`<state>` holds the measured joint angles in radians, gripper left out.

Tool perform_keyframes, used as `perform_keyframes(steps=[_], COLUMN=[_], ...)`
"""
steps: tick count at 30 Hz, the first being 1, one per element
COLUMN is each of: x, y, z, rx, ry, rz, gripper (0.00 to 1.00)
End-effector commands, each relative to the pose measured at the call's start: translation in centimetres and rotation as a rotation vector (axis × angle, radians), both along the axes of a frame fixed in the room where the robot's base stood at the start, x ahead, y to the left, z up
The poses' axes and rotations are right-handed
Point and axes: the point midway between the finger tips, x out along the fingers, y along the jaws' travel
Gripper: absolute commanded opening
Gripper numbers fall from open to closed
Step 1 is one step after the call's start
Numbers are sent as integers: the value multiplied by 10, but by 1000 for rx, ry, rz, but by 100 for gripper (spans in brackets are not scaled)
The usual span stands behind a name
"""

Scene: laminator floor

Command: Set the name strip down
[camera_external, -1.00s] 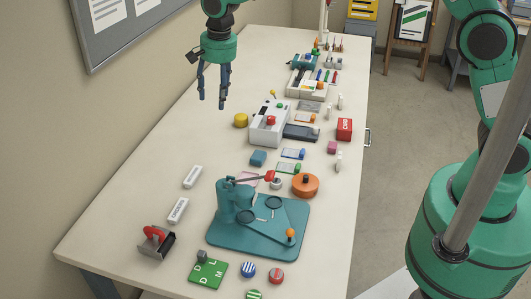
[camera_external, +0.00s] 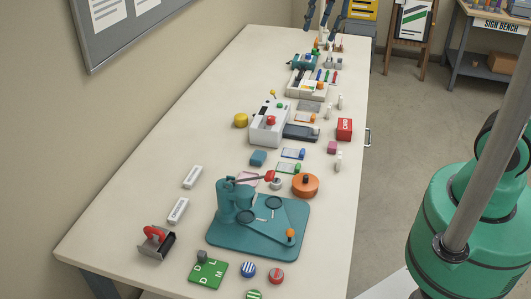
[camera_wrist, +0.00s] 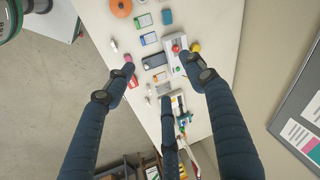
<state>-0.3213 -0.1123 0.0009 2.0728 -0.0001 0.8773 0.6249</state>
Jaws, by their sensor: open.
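My gripper (camera_external: 323,20) is at the top of the external view, above the far end of the table (camera_external: 130,200), mostly cut off by the frame. In the wrist view its dark blue fingers (camera_wrist: 158,72) are spread apart with nothing between them. Two white strips with dark lettering lie flat at the table's left side in the external view: an upper one (camera_external: 192,176) and a lower one (camera_external: 178,210). The lettering is too small to read, so I cannot tell which is the name strip. Both are far from my gripper and touch nothing else.
A teal press (camera_external: 232,203) stands on the near half. The white laminator (camera_external: 268,124), red box (camera_external: 344,129), orange round tin (camera_external: 305,185) and an organiser tray (camera_external: 305,90) fill the middle and right. The left strip of table beside the wall is mostly clear.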

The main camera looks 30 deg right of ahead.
Motion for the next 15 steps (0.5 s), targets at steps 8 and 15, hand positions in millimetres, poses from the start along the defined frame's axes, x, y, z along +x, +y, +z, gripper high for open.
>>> perform_keyframes(steps=[8, 15], x=[-59, -113], y=[-65, -109], z=[23, 29], rx=[-37, -80], ry=[-66, -118], rz=[67, 127], gripper=[55, 55])
